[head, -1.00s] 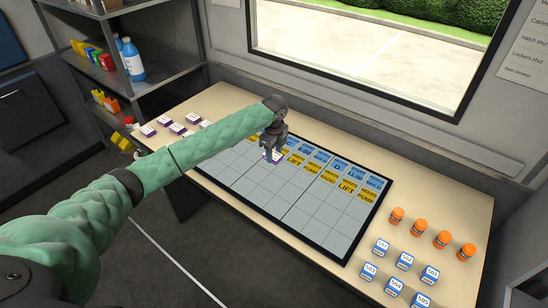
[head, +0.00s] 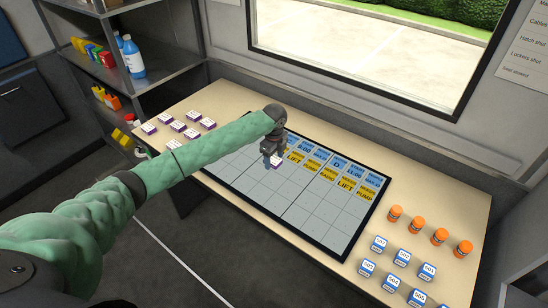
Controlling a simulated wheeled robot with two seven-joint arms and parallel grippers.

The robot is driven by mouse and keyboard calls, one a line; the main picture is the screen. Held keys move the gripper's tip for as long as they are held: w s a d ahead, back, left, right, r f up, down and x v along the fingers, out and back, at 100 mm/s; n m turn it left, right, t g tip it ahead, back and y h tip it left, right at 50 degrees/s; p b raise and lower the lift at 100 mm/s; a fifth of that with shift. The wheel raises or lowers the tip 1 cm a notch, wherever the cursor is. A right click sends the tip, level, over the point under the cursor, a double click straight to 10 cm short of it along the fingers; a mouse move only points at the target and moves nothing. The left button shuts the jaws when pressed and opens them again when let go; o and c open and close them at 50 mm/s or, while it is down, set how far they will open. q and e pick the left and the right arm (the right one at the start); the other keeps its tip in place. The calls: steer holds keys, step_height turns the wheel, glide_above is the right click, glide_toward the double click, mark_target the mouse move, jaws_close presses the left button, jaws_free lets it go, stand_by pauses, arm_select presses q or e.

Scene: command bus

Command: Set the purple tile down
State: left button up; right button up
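My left gripper (head: 271,162) is over the middle of the grey grid board (head: 250,198), pointing down. A purple tile with a white top (head: 277,164) is at its fingertips, just below the rows of blue and yellow labels. The fingers look closed around the tile, though the arm and wrist hide part of them. I cannot tell whether the tile touches the board. My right gripper is not in view.
Several more purple tiles (head: 178,127) lie at the table's left end. Orange cylinders (head: 439,236) and blue-and-white blocks (head: 392,284) stand at the right end. The board's lower grid cells are empty. A shelf with bottles (head: 133,58) stands at the back left.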

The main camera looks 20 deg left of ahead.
mark_target(274, 160)
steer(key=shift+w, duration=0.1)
arm_select(q)
steer(key=shift+r, duration=0.2)
steer(key=shift+r+b, duration=0.3)
steer(key=shift+r, duration=0.05)
step_height(274, 160, up, 11)
steer(key=b, duration=0.3)
steer(key=shift+b, duration=0.4)
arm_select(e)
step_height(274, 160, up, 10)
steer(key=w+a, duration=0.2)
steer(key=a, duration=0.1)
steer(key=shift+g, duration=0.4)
arm_select(q)
steer(key=shift+r, duration=0.1)
